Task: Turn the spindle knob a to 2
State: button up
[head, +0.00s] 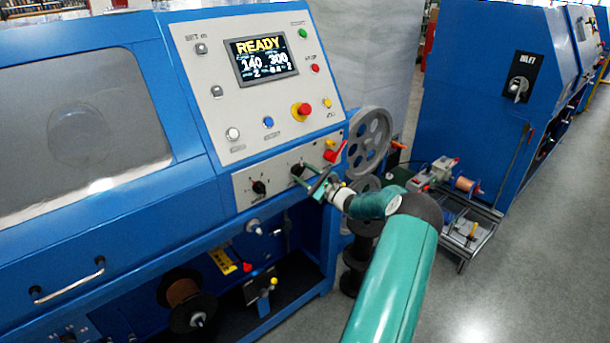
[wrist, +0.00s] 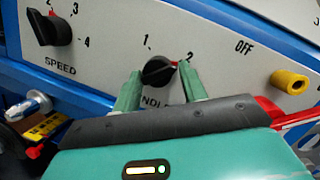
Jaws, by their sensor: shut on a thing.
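The spindle knob (wrist: 157,73) is black and sits on the light panel between the marks 1 and 2, its label partly hidden by my gripper. Its pointer end with a small red mark leans right, toward the 2. My gripper (wrist: 160,68) has its two green fingers on either side of this knob and is shut on it. In the head view the spindle knob (head: 297,169) shows on the lower panel, with my gripper (head: 318,184) at it and my arm coming from the lower right.
The speed knob (wrist: 50,28) is to the left, and a yellow knob (wrist: 291,82) by OFF to the right. A red lever (head: 335,151) and a grey handwheel (head: 370,142) are close by at the right. The screen (head: 262,60) reads READY.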

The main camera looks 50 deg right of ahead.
jog(key=o, duration=0.8)
jog(key=shift+a+f, duration=0.3)
jog(key=shift+f, duration=0.15)
jog(key=shift+w+d+r, duration=0.1)
jog(key=shift+r, duration=0.15)
jog(key=v, duration=1.4)
jog(key=shift+d, duration=0.15)
